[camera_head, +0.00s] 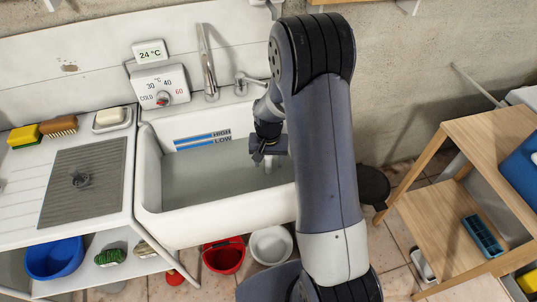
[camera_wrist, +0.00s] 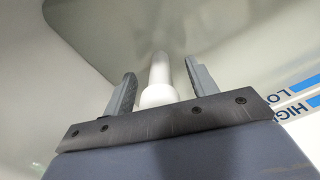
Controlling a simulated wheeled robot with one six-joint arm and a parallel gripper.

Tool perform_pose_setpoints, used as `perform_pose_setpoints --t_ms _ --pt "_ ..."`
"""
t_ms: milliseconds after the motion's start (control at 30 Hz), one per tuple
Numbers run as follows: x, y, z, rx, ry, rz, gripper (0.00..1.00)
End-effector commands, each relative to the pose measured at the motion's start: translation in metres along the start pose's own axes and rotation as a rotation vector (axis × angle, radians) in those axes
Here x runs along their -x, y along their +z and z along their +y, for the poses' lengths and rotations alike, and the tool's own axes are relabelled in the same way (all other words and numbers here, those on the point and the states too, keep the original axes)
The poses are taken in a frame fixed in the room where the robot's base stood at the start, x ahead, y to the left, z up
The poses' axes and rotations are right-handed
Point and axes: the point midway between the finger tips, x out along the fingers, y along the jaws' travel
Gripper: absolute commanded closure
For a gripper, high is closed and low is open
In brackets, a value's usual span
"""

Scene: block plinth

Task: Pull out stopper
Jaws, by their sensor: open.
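A white sink (camera_head: 215,236) holds water up to around the blue LOW and HIGH marks (camera_head: 202,141) on its back wall. In the wrist view a white upright post with a wider rounded top, seemingly the stopper (camera_wrist: 160,74), lies between my two fingers. A pale bit of the stopper (camera_head: 268,168) shows below my gripper (camera_head: 266,157) in the head view, at the right side of the sink. My gripper (camera_wrist: 160,85) is open, with a gap visible on each side of the post. The stopper's lower end is hard to make out in the water.
A tap (camera_head: 207,62) and a temperature dial box (camera_head: 160,86) stand behind the sink. A ribbed drainer with a grey mat (camera_head: 85,185) is at left, with sponge and brush behind. A wooden shelf unit (camera_head: 490,130) stands at right. Bowls sit below the sink.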

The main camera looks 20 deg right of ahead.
Motion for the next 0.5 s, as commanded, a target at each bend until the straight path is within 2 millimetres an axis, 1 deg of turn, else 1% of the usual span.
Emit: perform_pose_setpoints --t_ms 233,500 --pt "-0.0007 0.0001 0.0000 0.000 0.000 0.000 0.45" --pt "-0.0005 0.0001 0.0000 0.000 0.000 0.000 0.67"
